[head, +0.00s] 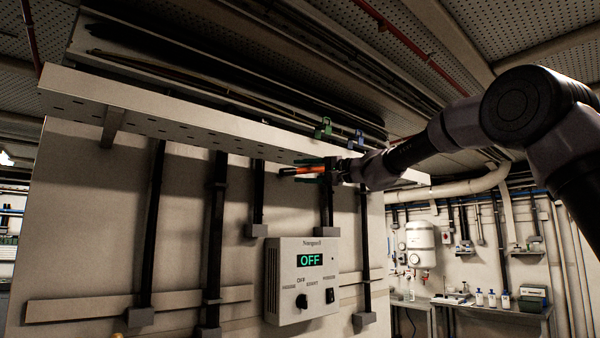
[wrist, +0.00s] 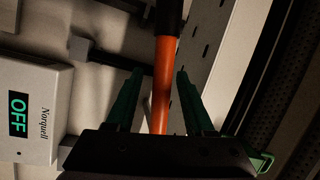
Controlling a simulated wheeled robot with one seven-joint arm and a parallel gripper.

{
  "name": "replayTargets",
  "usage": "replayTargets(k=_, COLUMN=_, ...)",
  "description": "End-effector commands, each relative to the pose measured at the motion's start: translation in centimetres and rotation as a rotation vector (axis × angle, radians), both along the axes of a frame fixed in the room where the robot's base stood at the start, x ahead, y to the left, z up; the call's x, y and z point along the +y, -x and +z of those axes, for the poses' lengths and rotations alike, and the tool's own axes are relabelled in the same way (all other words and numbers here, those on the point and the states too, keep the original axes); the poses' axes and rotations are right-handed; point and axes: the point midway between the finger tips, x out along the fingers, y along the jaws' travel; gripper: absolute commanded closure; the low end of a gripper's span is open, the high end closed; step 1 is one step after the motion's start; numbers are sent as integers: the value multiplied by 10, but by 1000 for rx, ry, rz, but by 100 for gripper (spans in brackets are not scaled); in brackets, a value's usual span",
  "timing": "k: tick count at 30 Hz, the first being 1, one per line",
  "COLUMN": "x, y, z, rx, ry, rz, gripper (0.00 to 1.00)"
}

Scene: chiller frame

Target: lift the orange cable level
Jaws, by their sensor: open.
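The orange cable (head: 303,170) shows as a short, nearly level orange length with a dark end, just below the perforated tray's edge in the head view. In the wrist view the orange cable (wrist: 164,85) runs upright through the middle of the picture, with a black section at its top. My gripper (head: 299,171) has its green fingers on either side of the cable. In the wrist view my gripper (wrist: 159,74) is open, with the cable between its fingers and visible gaps beside it. The cable's far parts are hidden.
A perforated white tray (head: 180,112) runs above my gripper, with dark cables lying on it. A green clip (head: 323,128) and a blue clip (head: 358,138) sit at its edge. A control box (head: 300,275) reading OFF is on the wall below. Black vertical strips line the wall.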

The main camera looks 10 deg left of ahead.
Motion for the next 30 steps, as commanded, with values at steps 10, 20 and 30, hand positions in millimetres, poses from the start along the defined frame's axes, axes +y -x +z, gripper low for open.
replayTargets(k=10, x=-66, y=21, z=-7, rx=0, ry=-1, rz=-5, gripper=47)
replayTargets(k=20, x=-91, y=30, z=-11, rx=0, ry=0, rz=-1, gripper=47)
replayTargets(k=30, x=-88, y=35, z=-23, rx=93, ry=-53, rz=33, gripper=96)
